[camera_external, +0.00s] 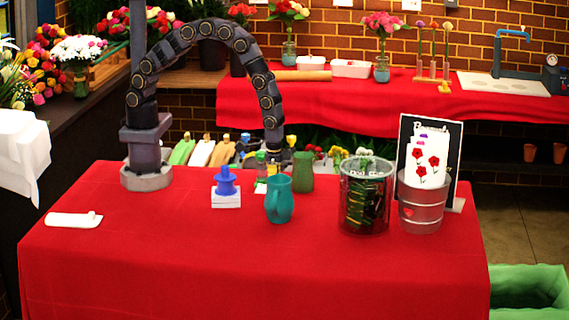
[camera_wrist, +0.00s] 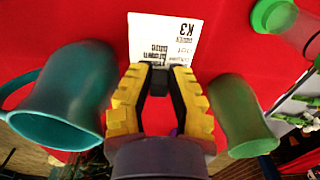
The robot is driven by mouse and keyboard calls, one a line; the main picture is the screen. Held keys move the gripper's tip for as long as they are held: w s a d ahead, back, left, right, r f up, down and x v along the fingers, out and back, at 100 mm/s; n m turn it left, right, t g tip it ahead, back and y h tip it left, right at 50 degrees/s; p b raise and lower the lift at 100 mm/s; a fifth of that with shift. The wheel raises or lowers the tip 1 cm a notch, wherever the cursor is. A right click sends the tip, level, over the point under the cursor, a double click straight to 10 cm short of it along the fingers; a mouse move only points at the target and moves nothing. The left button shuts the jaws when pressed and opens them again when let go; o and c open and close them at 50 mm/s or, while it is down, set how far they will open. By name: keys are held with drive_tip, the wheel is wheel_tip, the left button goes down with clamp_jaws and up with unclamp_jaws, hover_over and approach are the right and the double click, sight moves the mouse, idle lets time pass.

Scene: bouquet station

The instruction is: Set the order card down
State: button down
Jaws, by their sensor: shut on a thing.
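The white order card (camera_wrist: 165,38), printed with "K3" and lines of text, is at the fingertips of my gripper (camera_wrist: 160,72) in the wrist view. The yellow-padded fingers are shut on its near edge. The card appears over the red cloth; whether it touches the cloth I cannot tell. In the external view my gripper (camera_external: 273,166) points down behind the teal pitcher (camera_external: 279,203), and a small white part of the card (camera_external: 260,188) shows left of the pitcher. The pitcher also shows left of my gripper in the wrist view (camera_wrist: 65,95).
A green vase (camera_external: 303,172) stands close beside my gripper, also in the wrist view (camera_wrist: 238,115). A blue stamp (camera_external: 226,181) sits on a white block. A glass container (camera_external: 364,205) and a metal bucket (camera_external: 421,212) stand right. The table's front (camera_external: 180,265) is clear.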

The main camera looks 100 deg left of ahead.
drive_tip(key=shift+w+d+f, duration=0.1)
drive_tip(key=shift+w+f, duration=0.45)
drive_tip(key=shift+f, duration=0.15)
wheel_tip(320, 180, down, 2)
drive_tip(key=shift+s+f, duration=0.15)
drive_tip(key=shift+f, duration=0.25)
drive_tip(key=shift+f, duration=0.2)
drive_tip(key=c, duration=1.1)
unclamp_jaws()
